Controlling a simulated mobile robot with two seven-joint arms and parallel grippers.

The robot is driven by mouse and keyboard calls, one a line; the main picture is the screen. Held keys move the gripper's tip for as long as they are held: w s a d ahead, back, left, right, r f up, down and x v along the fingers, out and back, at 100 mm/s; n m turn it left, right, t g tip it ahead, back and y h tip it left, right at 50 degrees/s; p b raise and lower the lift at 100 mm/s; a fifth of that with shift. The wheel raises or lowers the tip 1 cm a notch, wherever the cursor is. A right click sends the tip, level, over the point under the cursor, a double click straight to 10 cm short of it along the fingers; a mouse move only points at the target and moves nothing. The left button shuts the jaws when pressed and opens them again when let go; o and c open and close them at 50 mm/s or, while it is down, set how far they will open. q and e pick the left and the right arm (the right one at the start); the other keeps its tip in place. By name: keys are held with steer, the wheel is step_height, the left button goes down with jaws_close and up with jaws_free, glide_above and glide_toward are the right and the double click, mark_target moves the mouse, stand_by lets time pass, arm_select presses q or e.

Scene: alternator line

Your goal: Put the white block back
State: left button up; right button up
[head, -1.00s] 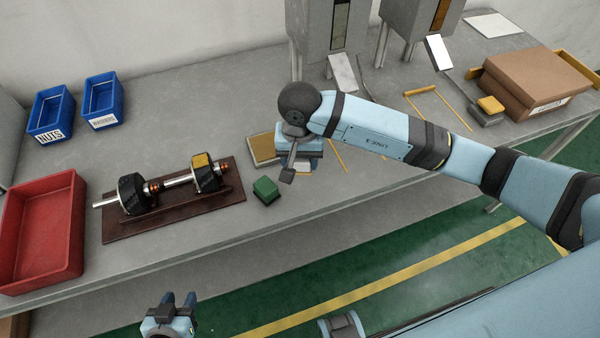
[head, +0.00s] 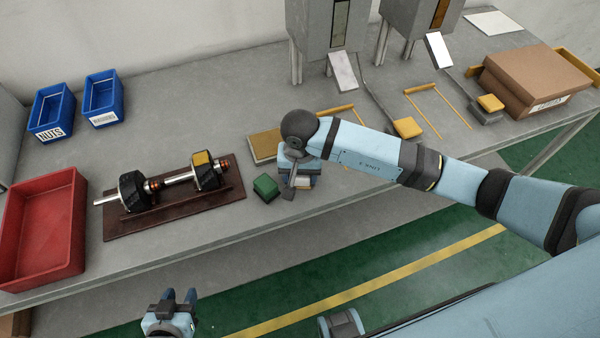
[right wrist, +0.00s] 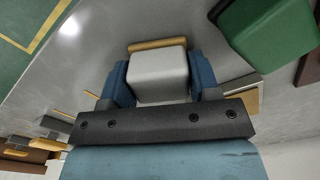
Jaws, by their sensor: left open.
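The white block (right wrist: 160,75) sits between the two blue fingers of my right gripper, with both fingers against its sides in the right wrist view. In the head view, my right gripper (head: 300,180) is low over the front of the bench. Only a small part of the white block (head: 305,182) shows there beneath it; whether it touches the bench is hidden. A tan-edged grey plate (head: 264,146) lies just behind and left of my right gripper. My left gripper (head: 178,298) is open and empty, in front of the bench.
A green block (head: 265,187) stands close left of my right gripper. Left of it is a brown board (head: 225,195) with a rotor shaft. A red bin (head: 70,230), two blue bins (head: 103,97), dispensers (head: 328,25) and a cardboard box (head: 535,80) surround the work area.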

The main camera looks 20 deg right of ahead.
steer(key=o, duration=0.3)
steer(key=shift+r, duration=0.2)
steer(key=shift+w+r, duration=0.1)
steer(key=shift+r, duration=0.25)
step_height(320, 180, up, 11)
steer(key=b, duration=0.1)
steer(key=shift+r, duration=0.15)
